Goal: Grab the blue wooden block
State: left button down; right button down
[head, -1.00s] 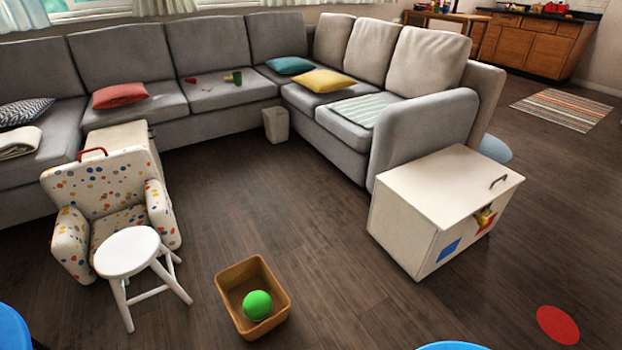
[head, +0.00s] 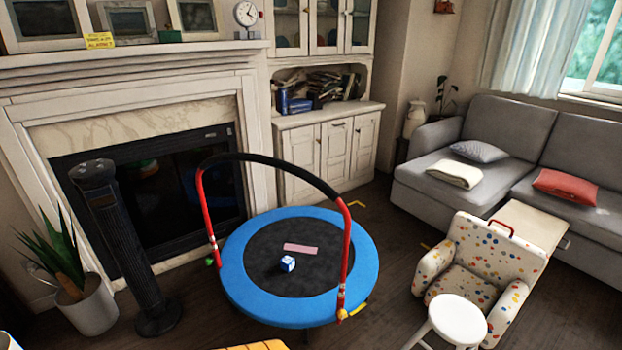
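A small blue and white cube (head: 287,263), which looks like the blue block, sits on the black mat of a round blue-rimmed trampoline (head: 240,282). It lies a little in front of a flat pink piece (head: 300,248) on the same mat. I cannot tell from here whether the cube is wooden. Neither of my grippers is in view.
The trampoline's red and black handle bar (head: 275,158) arches over the mat. A black tower fan (head: 125,240) and a potted plant (head: 85,300) stand to its left. A white stool (head: 458,318) and a spotted armchair (head: 480,265) stand to its right. Dark floor (head: 385,260) is clear between.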

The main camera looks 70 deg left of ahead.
aim_at(286, 263)
jog(key=u, duration=2.4)
